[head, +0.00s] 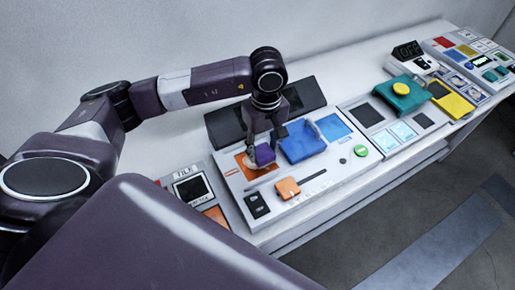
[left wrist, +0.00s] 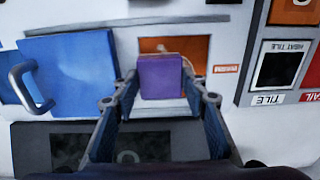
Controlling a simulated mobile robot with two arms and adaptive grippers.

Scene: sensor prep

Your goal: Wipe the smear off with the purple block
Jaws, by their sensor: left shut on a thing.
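The purple block (head: 264,155) is held between the fingers of my left gripper (head: 265,146), over the orange panel (head: 243,162) on the white console. The left wrist view also shows the purple block (left wrist: 160,77) between the two fingertips (left wrist: 161,92), in front of the orange panel (left wrist: 195,48). A pale tan mark (left wrist: 163,48), probably the smear, shows just past the block; the rest of it is hidden behind the block. I cannot tell whether the block touches the panel. My right gripper is not in view.
A blue box with a handle (head: 302,145) stands right beside the orange panel. An orange block (head: 287,188), a green button (head: 361,151) and a black switch plate (head: 257,205) are nearby. A teal object (head: 402,93) stands farther right. Dark panels (head: 305,97) stand behind.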

